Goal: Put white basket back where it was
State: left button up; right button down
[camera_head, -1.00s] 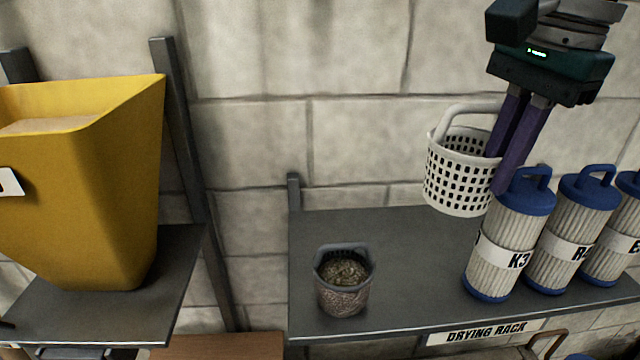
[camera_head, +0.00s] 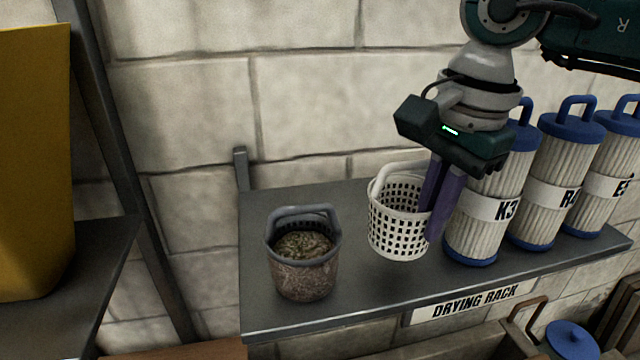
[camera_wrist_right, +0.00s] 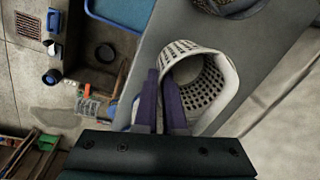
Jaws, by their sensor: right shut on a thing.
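The white basket (camera_head: 398,222) is a perforated tub with a raised handle. In the head view it is upright at the drying rack shelf (camera_head: 350,290), between a grey basket and the filter cartridges. I cannot tell whether its base touches the shelf. My right gripper (camera_head: 432,212) is shut on the white basket's right side wall, with its purple fingers pointing down. In the right wrist view the basket (camera_wrist_right: 205,85) shows at the fingertips (camera_wrist_right: 160,88), its opening facing the camera. My left gripper is not in view.
A grey basket (camera_head: 303,262) full of brown debris stands on the shelf left of the white one. Blue-capped filter cartridges (camera_head: 482,225) stand close on the right. A yellow bin (camera_head: 30,160) is on a separate shelf at far left. Bare shelf lies in front.

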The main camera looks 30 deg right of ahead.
aim_at(420, 255)
notch_tip(420, 255, down, 3)
jog(key=shift+f+b, duration=0.2)
jog(key=shift+b, duration=0.7)
jog(key=shift+f, duration=0.3)
jog(key=shift+r, duration=0.1)
jog(key=c, duration=1)
grip_release()
